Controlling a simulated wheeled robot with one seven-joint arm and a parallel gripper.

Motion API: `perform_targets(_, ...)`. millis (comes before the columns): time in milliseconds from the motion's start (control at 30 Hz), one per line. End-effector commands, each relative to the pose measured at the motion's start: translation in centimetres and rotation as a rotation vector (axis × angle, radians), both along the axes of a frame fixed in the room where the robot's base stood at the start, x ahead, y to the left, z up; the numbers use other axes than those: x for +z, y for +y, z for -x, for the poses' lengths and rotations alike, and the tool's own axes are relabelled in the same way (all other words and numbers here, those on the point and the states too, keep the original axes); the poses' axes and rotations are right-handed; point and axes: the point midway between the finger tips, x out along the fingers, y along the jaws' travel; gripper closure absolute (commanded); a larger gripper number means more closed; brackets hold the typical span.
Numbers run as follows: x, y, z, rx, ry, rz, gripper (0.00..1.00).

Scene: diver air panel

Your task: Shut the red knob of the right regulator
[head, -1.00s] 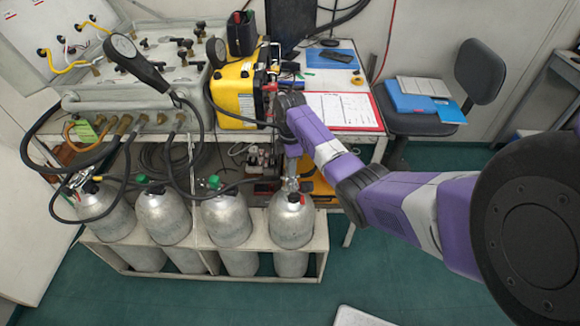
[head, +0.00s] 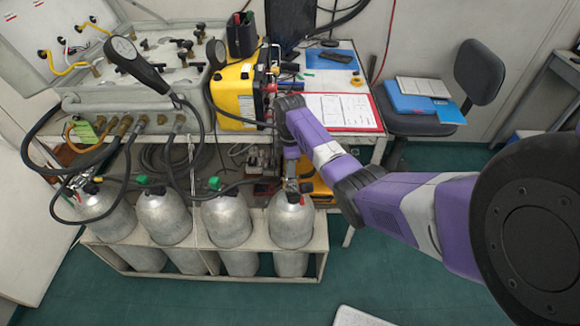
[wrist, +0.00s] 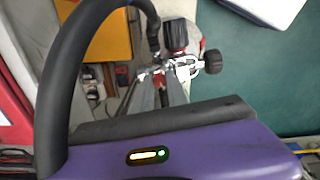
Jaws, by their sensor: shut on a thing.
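The right regulator sits on top of the rightmost grey cylinder (head: 291,222). My gripper (head: 291,187) reaches down to it from above and hides most of it in the head view. In the wrist view, the regulator (wrist: 185,66) shows as a metal body with a black round knob on its right side. My two grey fingers (wrist: 161,76) meet the regulator there and are shut on a part of it. Only small bits of red show near the fingertips, and the red knob is largely hidden between and behind them.
Other grey cylinders (head: 226,220) stand to the left in a white rack (head: 200,262). A black hose (wrist: 55,80) arches close to the wrist camera.

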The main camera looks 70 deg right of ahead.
Motion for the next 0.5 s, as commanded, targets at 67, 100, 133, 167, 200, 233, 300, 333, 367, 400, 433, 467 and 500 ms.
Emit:
perform_targets(67, 0.19, 0.09, -0.04, -0.051, 0.0, -0.001, 1.0)
perform_targets(100, 0.21, 0.1, -0.06, -0.082, -0.001, -0.003, 1.0)
perform_targets(133, 0.22, 0.12, -0.08, -0.105, 0.0, -0.001, 1.0)
perform_targets(167, 0.23, 0.12, -0.08, -0.132, 0.0, -0.001, 1.0)
perform_targets(200, 0.23, 0.12, -0.05, -0.168, 0.0, -0.002, 1.0)
perform_targets(233, 0.22, 0.12, -0.04, -0.196, 0.001, -0.003, 1.0)
perform_targets(300, 0.21, 0.14, -0.07, -0.261, 0.0, -0.002, 1.0)
perform_targets(333, 0.22, 0.11, -0.06, -0.29, 0.0, -0.002, 1.0)
perform_targets(367, 0.22, 0.1, -0.06, -0.319, 0.0, -0.001, 1.0)
perform_targets(400, 0.21, 0.11, -0.07, -0.358, 0.0, -0.003, 1.0)
perform_targets(433, 0.2, 0.13, -0.08, -0.386, 0.0, -0.002, 1.0)
perform_targets(467, 0.19, 0.12, -0.07, -0.415, 0.001, -0.001, 1.0)
perform_targets(500, 0.18, 0.1, -0.04, -0.454, 0.001, -0.001, 1.0)
